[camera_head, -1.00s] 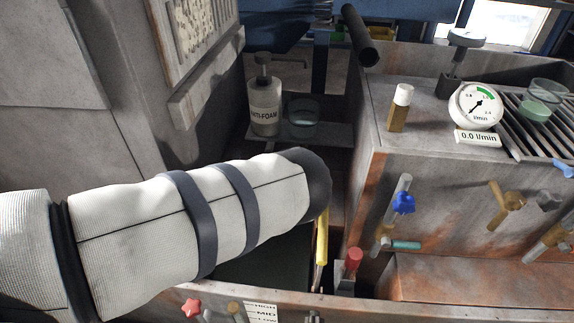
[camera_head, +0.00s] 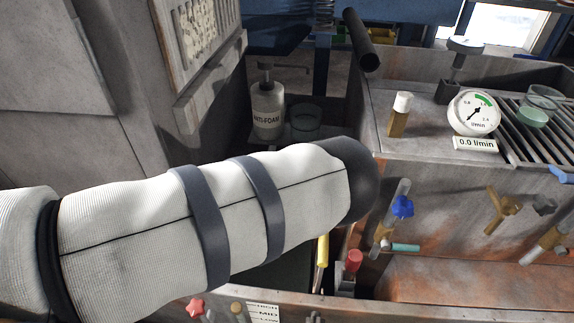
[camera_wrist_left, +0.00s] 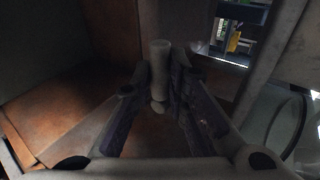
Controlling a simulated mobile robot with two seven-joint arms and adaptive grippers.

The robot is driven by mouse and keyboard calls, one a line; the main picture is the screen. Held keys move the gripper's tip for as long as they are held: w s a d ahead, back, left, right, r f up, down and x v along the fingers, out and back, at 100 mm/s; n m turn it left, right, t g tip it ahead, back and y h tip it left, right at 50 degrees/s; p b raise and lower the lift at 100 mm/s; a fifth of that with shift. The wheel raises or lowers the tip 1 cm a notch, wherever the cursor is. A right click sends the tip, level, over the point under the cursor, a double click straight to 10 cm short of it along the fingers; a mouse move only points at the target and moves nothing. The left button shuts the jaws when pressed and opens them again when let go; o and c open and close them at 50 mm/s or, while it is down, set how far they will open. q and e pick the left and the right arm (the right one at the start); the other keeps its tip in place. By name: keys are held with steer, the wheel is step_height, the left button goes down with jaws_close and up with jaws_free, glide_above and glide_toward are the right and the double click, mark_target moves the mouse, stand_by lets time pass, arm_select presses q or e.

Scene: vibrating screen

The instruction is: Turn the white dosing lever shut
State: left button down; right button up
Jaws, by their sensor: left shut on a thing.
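In the left wrist view a pale, rounded cylindrical handle (camera_wrist_left: 160,62) stands between the fingertips of my left gripper (camera_wrist_left: 160,92). It looks like the white dosing lever, though the light is dim. The dark fingers converge on its lower part and are shut on it. What the lever is mounted on cannot be made out. In the head view my white-sleeved left arm reaches from the left to the middle, and its dark end hides the gripper and the lever. My right gripper is not in view.
An anti-foam bottle (camera_head: 267,108) and a glass beaker (camera_head: 305,119) stand behind the arm. A round gauge (camera_head: 473,113) sits above a 0.0 l/min label (camera_head: 475,144).

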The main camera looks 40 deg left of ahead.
arm_select(q)
steer(key=shift+a, duration=0.1)
stand_by(0.3)
steer(key=c, duration=1.6)
jaws_free()
steer(key=shift+o, duration=0.2)
steer(key=v, duration=0.7)
steer(key=shift+s+r, duration=0.2)
